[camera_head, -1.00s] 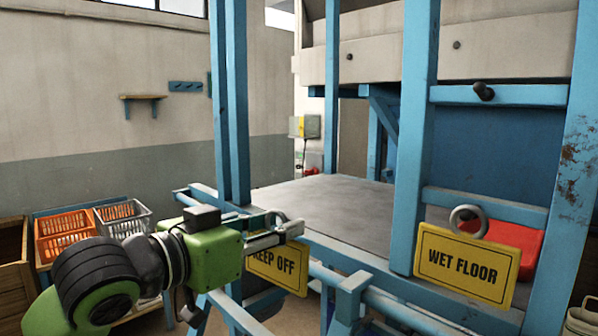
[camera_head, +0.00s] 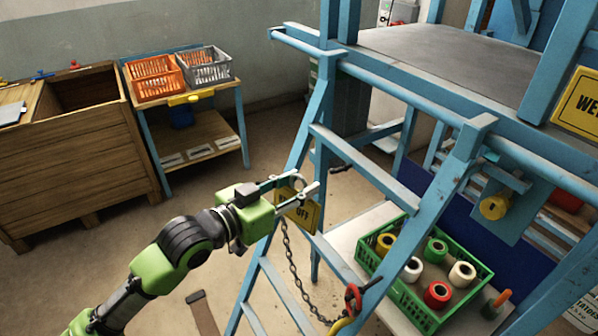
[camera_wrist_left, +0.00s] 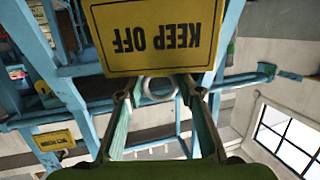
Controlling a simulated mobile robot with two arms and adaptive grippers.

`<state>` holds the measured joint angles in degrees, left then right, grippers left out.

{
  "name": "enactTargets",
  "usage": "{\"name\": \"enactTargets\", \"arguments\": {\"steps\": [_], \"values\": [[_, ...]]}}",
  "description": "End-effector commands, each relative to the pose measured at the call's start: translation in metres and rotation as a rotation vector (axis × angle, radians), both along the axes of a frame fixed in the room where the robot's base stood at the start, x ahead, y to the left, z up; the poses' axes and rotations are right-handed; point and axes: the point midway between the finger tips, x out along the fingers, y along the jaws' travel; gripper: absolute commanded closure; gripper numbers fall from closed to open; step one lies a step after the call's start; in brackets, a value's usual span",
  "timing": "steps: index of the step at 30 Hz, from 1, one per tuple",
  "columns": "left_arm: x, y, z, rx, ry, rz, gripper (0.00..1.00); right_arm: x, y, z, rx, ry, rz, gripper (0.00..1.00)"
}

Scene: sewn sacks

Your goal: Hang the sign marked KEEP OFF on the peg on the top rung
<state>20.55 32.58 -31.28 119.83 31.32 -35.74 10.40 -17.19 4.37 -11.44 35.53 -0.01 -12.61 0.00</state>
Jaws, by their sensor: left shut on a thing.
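The yellow KEEP OFF sign (camera_head: 302,217) hangs from the left gripper (camera_head: 303,187) in the head view, partly hidden by a finger. In the left wrist view the sign (camera_wrist_left: 155,38) appears upside down, with its grey ring (camera_wrist_left: 158,88) between the fingers of the left gripper (camera_wrist_left: 158,92). The gripper is shut on this ring. It is in front of the blue ladder-like frame (camera_head: 313,165), apart from any peg I can make out. My right gripper is not in view.
The WET FLOOR sign (camera_head: 580,103) is cut off at the right edge. A chain (camera_head: 290,262) hangs by the frame. Orange (camera_head: 155,78) and grey (camera_head: 206,67) baskets stand on a table at the back left.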

Motion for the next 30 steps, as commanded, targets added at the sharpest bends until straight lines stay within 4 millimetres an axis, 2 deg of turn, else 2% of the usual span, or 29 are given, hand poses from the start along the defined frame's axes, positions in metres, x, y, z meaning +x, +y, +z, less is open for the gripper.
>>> {"name": "enactTargets", "arguments": {"steps": [18, 30], "values": [[0.026, -0.036, -0.005, -0.002, -0.001, -0.001, 0.85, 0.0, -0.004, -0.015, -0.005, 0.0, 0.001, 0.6], [0.03, -0.042, -0.005, 0.0, 0.0, -0.001, 0.85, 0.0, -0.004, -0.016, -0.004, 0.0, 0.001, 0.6]]}}
